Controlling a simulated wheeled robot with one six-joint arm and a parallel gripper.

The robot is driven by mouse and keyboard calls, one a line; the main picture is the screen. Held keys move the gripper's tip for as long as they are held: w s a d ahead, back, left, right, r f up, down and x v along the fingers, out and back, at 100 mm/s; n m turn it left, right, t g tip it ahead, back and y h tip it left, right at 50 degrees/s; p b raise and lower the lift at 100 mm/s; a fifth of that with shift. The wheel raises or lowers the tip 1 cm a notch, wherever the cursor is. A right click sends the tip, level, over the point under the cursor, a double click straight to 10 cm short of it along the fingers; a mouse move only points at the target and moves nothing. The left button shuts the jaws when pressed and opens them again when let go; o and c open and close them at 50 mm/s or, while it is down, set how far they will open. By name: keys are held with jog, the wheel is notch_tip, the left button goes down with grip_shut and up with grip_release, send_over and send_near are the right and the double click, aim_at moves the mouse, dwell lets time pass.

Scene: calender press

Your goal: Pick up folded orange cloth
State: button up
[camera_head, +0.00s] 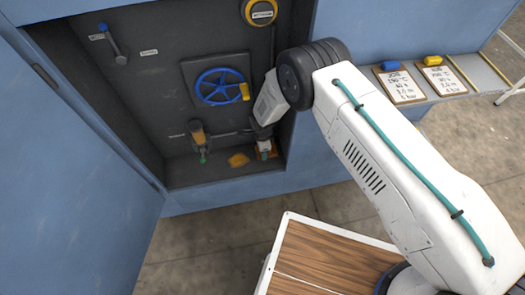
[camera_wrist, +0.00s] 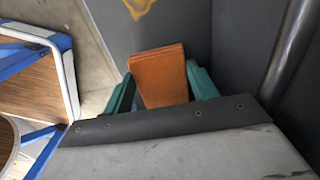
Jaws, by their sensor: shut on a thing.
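The folded orange cloth (camera_wrist: 160,75) stands out between the two teal fingers of my gripper (camera_wrist: 158,90) in the wrist view. The fingers press on its left and right sides. In the head view my gripper (camera_head: 264,152) is low in the right corner of the cabinet recess. A small edge of the orange cloth (camera_head: 273,154) shows beside the fingers there, just above or on the recess floor. I cannot tell whether it touches the floor.
A blue handwheel (camera_head: 219,87) and a hanging valve handle (camera_head: 199,138) are on the back panel. The recess's right wall is close. The open blue door (camera_head: 75,150) stands left.

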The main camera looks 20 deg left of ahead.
jog(key=shift+r, duration=0.85)
jog(key=s+d+r, duration=0.1)
jog(key=s+d, duration=0.7)
jog(key=s, duration=0.5)
jog(key=shift+s+d, duration=0.25)
jog(key=w+a, duration=0.2)
jog(key=w, duration=0.2)
jog(key=w+a, duration=0.3)
jog(key=w, duration=0.2)
jog(key=w+a+f, duration=0.1)
jog(key=w+a, duration=0.2)
jog(key=w, duration=0.1)
jog(key=shift+w+a, duration=0.25)
jog(key=shift+f, duration=1.8)
jog(key=shift+f, duration=0.1)
jog(key=o, duration=1)
jog(key=shift+o, duration=0.2)
